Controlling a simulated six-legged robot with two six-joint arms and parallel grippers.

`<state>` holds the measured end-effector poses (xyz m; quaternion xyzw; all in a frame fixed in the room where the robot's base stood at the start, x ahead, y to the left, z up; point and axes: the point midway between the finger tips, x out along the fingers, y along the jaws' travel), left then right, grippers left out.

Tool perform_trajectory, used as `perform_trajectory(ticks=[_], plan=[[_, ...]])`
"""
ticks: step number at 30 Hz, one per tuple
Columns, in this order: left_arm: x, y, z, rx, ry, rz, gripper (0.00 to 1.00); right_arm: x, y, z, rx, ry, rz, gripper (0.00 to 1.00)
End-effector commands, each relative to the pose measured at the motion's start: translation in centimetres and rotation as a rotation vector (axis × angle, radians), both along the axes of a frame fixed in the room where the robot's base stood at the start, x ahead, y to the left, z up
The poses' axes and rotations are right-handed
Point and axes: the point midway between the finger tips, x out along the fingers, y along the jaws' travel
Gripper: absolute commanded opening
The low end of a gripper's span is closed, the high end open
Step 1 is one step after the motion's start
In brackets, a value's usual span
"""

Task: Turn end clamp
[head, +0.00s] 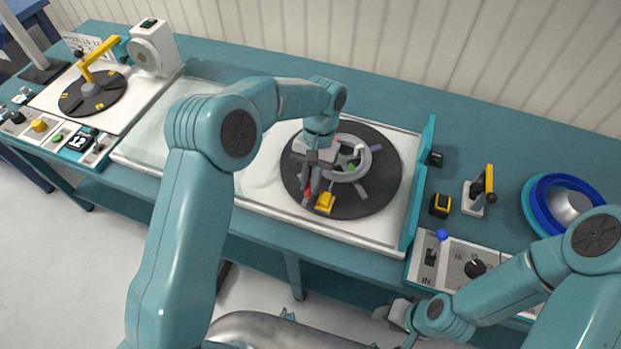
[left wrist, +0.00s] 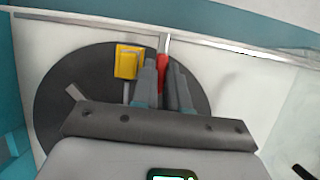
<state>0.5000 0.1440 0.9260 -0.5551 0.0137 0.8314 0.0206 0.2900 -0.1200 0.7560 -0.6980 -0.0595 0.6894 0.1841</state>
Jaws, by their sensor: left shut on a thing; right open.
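A dark round reel plate (head: 378,203) with a grey spoked hub ring (head: 385,163) lies on the white bench panel. A small red piece (head: 307,193), apparently the handle of the end clamp, is near the plate's front edge. A yellow block (head: 325,203) sits beside it on the plate. My left gripper (head: 312,188) is shut on the red piece, its fingers pointing down. In the left wrist view the red piece (left wrist: 162,63) shows between the fingers, with the yellow block (left wrist: 128,61) just left of them. My right gripper (head: 396,314) is open, low in front of the bench, clear of the plate.
A teal upright panel (head: 423,180) stands just right of the plate. Beyond it are a yellow-handled lever (head: 481,190), blue rings (head: 545,193) and a control panel with a black knob (head: 475,268). A second reel station (head: 93,95) with a yellow arm is at the far left.

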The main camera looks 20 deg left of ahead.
Motion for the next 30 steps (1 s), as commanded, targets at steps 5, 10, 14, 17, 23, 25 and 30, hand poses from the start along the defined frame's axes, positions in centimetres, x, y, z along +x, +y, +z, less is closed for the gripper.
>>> perform_trajectory(ticks=[5, 10, 14, 17, 23, 25, 30], plan=[[0.1, 0.0, 0.0, -0.001, -0.004, -0.002, 0.39, 0.0, 0.0, 0.0, 0.000, 0.000, 0.000, 0.43], [0.1, 0.0, 0.0, -0.001, -0.003, -0.001, 0.39, 0.0, 0.0, 0.0, 0.000, 0.000, 0.000, 0.43], [0.2, 0.0, 0.3, 0.000, -0.003, 0.000, 0.39, 0.0, 0.0, -0.1, 0.000, 0.000, 0.000, 0.43], [0.7, -0.1, 1.4, 0.000, -0.006, 0.000, 0.39, 0.0, 0.0, -0.3, 0.000, 0.000, 0.000, 0.43], [2.6, -0.2, 5.8, -0.001, -0.008, 0.000, 0.39, 0.0, 0.0, -0.6, 0.000, 0.000, 0.000, 0.43], [3.2, -0.3, 7.3, -0.001, -0.008, 0.000, 0.39, 0.0, 0.0, -0.5, 0.000, 0.000, 0.000, 0.43], [4.4, -0.3, 10.5, -0.001, -0.006, 0.000, 0.39, 0.0, 0.0, 0.0, 0.000, 0.000, 0.000, 0.43]])
